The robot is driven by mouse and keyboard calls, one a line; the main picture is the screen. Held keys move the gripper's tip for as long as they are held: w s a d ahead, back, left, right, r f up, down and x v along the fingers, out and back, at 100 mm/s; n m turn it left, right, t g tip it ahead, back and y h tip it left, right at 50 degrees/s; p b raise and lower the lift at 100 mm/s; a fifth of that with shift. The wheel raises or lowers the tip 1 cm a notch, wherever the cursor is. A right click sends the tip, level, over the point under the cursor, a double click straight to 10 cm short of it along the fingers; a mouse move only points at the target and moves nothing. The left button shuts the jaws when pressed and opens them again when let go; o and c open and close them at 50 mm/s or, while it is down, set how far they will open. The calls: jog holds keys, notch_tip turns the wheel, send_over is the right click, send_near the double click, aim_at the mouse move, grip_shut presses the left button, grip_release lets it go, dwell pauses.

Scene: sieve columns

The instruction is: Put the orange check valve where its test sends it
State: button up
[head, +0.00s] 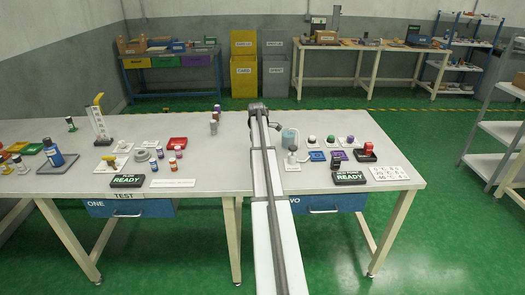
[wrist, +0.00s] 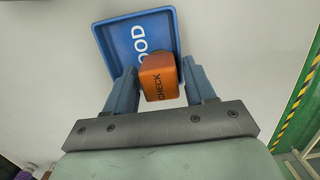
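The orange check valve (wrist: 158,78), marked CHECK, sits between the two fingers of my gripper (wrist: 160,88), which look closed against its sides. A blue tray (wrist: 108,52) with white lettering, of which "OOD" can be read, lies beyond the valve in the wrist view. The valve overlaps the tray's near edge in that view; its height above the tray cannot be told. In the head view my arm reaches toward the far edge of the table (head: 225,180) and hides the gripper, valve and tray.
Left of my arm stand a dark READY display (head: 127,181), a red tray (head: 177,143) and several small bottles. Small dark items (head: 215,118) stand left of my arm's end.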

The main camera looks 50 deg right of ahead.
jog(key=shift+o, duration=1)
jog(key=shift+r, duration=0.1)
notch_tip(320, 180, up, 12)
jog(key=w+a, duration=0.1)
